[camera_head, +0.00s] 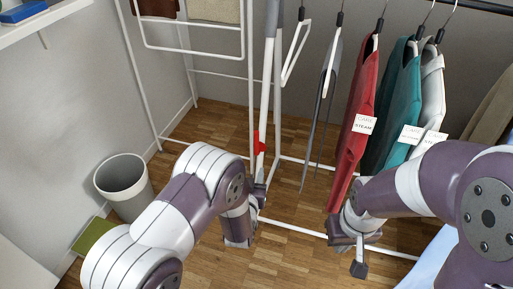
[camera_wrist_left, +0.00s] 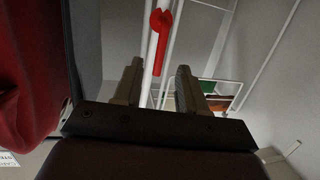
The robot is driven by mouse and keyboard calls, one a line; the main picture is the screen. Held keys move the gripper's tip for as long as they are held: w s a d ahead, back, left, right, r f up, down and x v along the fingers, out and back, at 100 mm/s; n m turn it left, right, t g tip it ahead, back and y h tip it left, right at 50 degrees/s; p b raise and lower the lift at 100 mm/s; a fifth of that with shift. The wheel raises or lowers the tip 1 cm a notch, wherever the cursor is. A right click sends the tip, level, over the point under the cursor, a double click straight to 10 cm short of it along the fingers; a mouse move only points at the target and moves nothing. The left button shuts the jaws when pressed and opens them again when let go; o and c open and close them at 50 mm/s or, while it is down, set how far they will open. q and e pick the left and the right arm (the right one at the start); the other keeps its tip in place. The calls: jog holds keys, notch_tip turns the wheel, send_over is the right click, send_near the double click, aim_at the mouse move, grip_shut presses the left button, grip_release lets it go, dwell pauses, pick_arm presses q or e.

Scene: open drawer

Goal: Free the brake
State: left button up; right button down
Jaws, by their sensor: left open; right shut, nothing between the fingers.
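A red lever-like part (camera_head: 259,143), which I take to be the brake, sits on a white upright pole (camera_head: 265,95) of the clothes rack. In the left wrist view the red part (camera_wrist_left: 160,42) lies beyond the fingertips, with a rounded head and a straight tail. My left gripper (camera_head: 259,190) is open just below it in the head view. In the left wrist view the pole shows between its fingers (camera_wrist_left: 158,82); whether they touch it I cannot tell. My right gripper (camera_head: 357,262) is shut and empty, low at the right, away from the brake.
Red (camera_head: 359,110), teal (camera_head: 396,110) and white garments hang at the right, close to my right arm. A drying frame (camera_head: 195,53) stands behind. A grey bin (camera_head: 123,183) and a green item (camera_head: 98,234) are at the left. Wooden floor shows between.

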aim_at(256, 136)
pick_arm(q)
jog(key=w+r+b, duration=0.1)
jog(key=w, duration=0.3)
jog(key=w+r+t+b, duration=0.1)
jog(key=w+b, duration=0.1)
jog(key=w, duration=0.2)
jog(key=w+d+r+t+b, duration=0.1)
jog(key=w+b, duration=0.1)
jog(key=w, duration=0.2)
jog(key=shift+w+d+r, duration=0.1)
jog(key=shift+w+r, duration=0.15)
jog(key=shift+w, duration=0.1)
jog(key=shift+w+r, duration=0.15)
jog(key=shift+w, duration=0.1)
grip_shut()
